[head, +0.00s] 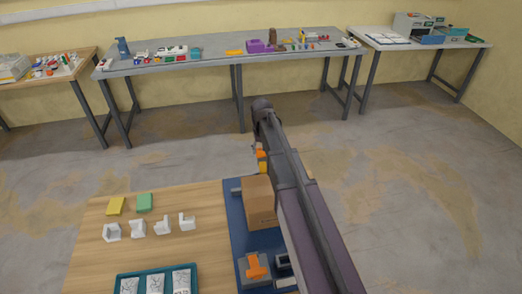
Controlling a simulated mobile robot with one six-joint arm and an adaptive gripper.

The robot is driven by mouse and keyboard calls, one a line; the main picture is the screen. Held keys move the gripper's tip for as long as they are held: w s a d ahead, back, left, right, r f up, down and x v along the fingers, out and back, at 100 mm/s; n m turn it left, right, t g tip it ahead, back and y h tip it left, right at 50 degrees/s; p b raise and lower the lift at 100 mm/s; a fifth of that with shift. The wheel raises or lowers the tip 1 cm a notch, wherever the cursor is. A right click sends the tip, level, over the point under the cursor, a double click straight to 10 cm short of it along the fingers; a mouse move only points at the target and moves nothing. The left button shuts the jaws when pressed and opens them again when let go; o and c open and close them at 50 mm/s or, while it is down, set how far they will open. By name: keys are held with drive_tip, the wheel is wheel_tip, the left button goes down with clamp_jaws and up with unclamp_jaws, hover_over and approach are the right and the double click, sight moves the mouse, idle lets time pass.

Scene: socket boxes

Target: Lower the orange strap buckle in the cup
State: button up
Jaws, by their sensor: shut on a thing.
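My arm (296,190) reaches from the bottom right up past the blue mat, and its far end bends down out of sight. My gripper cannot be made out; the arm and a brown box hide that area. Small orange and yellow pieces (261,158) show at the arm's left edge, above the box; I cannot tell what they belong to. An orange piece (254,267) sits on a grey block near the front of the blue mat; I cannot tell if it is the strap buckle. I cannot make out a cup.
The brown box (258,203) stands on the blue mat (238,226) beside my arm. Benches stand along the back wall.

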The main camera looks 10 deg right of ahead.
wheel_tip(320, 180, up, 8)
drive_tip(key=p, duration=0.8)
drive_tip(key=shift+r, duration=0.15)
drive_tip(key=shift+s, duration=0.1)
